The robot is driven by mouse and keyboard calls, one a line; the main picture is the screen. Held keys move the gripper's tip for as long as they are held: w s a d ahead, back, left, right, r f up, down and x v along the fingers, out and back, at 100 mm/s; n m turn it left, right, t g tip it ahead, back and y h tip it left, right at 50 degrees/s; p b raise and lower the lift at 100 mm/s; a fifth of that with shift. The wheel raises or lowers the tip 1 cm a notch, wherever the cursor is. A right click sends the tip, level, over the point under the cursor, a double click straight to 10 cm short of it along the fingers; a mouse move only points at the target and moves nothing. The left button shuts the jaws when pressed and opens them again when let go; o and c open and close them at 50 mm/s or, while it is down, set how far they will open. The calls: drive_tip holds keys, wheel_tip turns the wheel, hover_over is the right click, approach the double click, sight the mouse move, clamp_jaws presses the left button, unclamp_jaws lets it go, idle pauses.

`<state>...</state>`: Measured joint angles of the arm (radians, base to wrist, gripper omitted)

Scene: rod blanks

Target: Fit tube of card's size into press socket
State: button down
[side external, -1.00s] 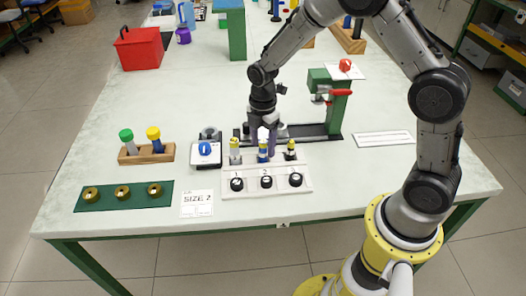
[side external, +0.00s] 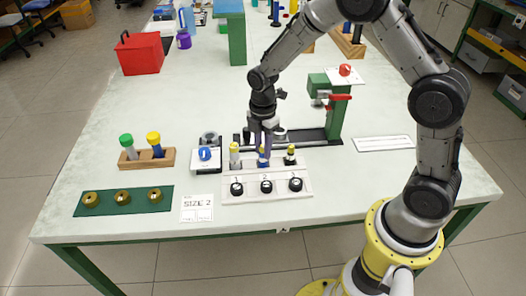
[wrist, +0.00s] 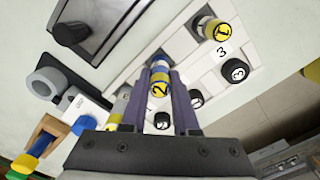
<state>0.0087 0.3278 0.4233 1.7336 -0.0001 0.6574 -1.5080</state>
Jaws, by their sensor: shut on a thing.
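The white card (side external: 196,208) reads SIZE 2 and lies at the table's front. A white rack (side external: 250,187) holds three upright tubes behind black round ends numbered 1, 2 and 3. My gripper (side external: 263,146) points down at the middle tube (side external: 263,161), which still stands in the rack. In the wrist view its yellow top (wrist: 158,89) with a 2 shows between my fingers, which are shut on it. The left tube (side external: 234,157) and right tube (side external: 290,155) stand beside it. The green press (side external: 336,110) with a red handle stands behind; its socket is hard to make out.
A white block with a blue part (side external: 205,155) is left of the rack. A wooden holder (side external: 147,157) has green-topped and yellow-topped tools. A green mat (side external: 106,207) bears three brass rings. A red box (side external: 139,53) stands at the back left. The front right table is clear.

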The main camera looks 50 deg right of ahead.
drive_tip(key=shift+r, duration=0.55)
wheel_tip(320, 180, up, 2)
drive_tip(key=shift+s+r, duration=0.1)
drive_tip(key=shift+r, duration=0.1)
drive_tip(key=s+r, duration=0.9)
drive_tip(key=s, duration=0.5)
drive_tip(key=w+d+n, duration=0.1)
drive_tip(key=w+d, duration=0.4)
drive_tip(key=w, duration=0.4)
drive_tip(key=w+d, duration=0.6)
drive_tip(key=w, duration=0.2)
drive_tip(key=shift+w+d+f, duration=0.1)
drive_tip(key=shift+d+f, duration=0.1)
drive_tip(key=shift+f, duration=1.6)
drive_tip(key=shift+w+d+f, duration=0.1)
drive_tip(key=shift+d+f, duration=0.15)
drive_tip(key=shift+f, duration=1.6)
drive_tip(key=shift+d+f, duration=0.2)
drive_tip(key=shift+f, duration=1.6)
